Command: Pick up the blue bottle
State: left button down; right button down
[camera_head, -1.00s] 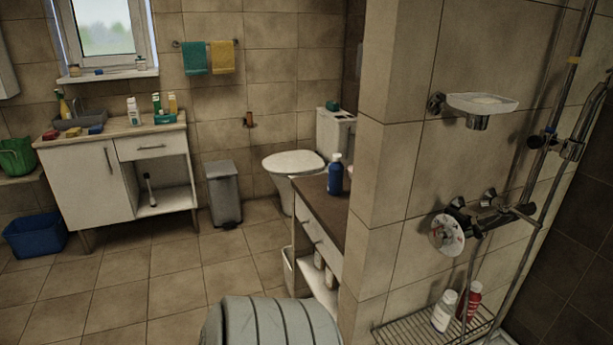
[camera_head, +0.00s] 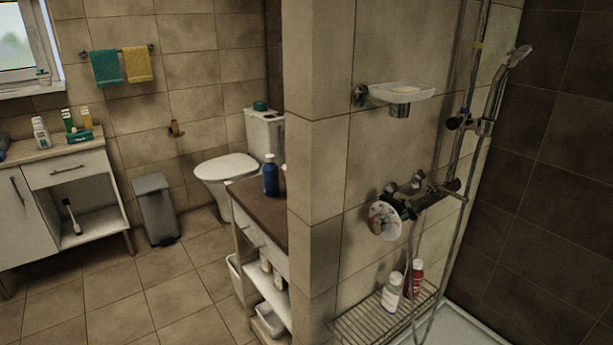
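The blue bottle (camera_head: 270,178) has a white cap and stands upright on the dark top of a low cabinet (camera_head: 256,206), just left of the tiled wall's edge. Nothing covers its visible front. The cabinet's right part is hidden behind the wall. Neither of my grippers shows in the head view.
The tiled partition wall (camera_head: 313,175) stands right of the bottle. On it are a shower mixer (camera_head: 420,200) and a wire rack (camera_head: 350,328) with two bottles. A toilet (camera_head: 226,168), a grey bin (camera_head: 155,208) and a white vanity (camera_head: 70,172) stand behind. Floor (camera_head: 130,290) at left is clear.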

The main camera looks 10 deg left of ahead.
aim_at(270, 170)
jog(key=u, duration=0.45)
jog(key=i+j+z, duration=0.15)
jog(key=j, duration=0.25)
jog(key=j+z, duration=0.1)
jog(key=j, duration=0.3)
jog(key=i+j+z, duration=0.4)
jog(key=i, duration=0.2)
jog(key=i+l+z, duration=0.3)
jog(key=i, duration=0.15)
